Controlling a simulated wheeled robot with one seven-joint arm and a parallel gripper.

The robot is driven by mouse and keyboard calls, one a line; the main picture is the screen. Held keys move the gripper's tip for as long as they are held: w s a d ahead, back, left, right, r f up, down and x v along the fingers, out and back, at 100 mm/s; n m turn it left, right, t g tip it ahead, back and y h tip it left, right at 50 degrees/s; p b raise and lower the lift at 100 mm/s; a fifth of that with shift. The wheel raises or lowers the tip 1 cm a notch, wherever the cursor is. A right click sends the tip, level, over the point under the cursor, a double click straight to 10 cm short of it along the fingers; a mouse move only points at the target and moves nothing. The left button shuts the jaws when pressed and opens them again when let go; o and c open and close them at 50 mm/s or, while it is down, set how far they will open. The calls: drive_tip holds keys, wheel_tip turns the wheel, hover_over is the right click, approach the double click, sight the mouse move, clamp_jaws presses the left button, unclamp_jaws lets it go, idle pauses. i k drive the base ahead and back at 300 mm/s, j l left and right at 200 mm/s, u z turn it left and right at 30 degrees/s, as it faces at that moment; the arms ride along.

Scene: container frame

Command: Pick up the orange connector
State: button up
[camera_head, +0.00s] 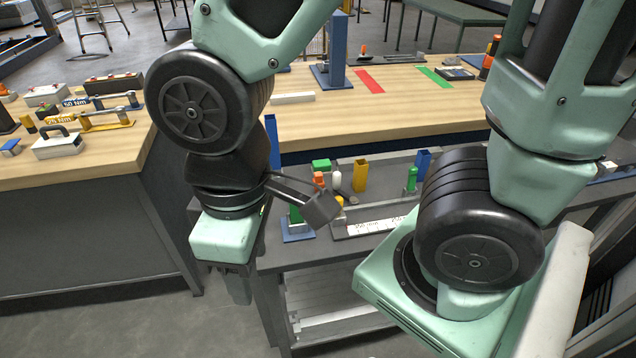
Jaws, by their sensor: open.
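A small orange piece (319,180) stands on the low grey cart, among small coloured parts beside a white bottle. It looks like the orange connector, but it is too small to be sure. More orange shows just below it, partly hidden by the dark wrist camera of my arm. My gripper (240,285) points down at the left front of the cart, in front of and below the cart top. It is open and nothing shows in it. One finger shows clearly; the other is mostly hidden.
A wooden workbench (330,122) stands behind; another bench (110,165) with tools is at left. Floor is clear at front left.

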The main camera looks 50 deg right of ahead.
sight(318, 179)
drive_tip(key=i+j+z, duration=0.15)
drive_tip(key=z, duration=0.25)
drive_tip(key=i+j+z, duration=0.2)
drive_tip(key=z, duration=0.15)
drive_tip(key=i+j+z, duration=0.1)
drive_tip(key=j+z, duration=0.15)
drive_tip(key=z, duration=0.15)
drive_tip(key=i+j+z, duration=0.1)
drive_tip(key=j+z, duration=0.25)
drive_tip(key=l, duration=0.1)
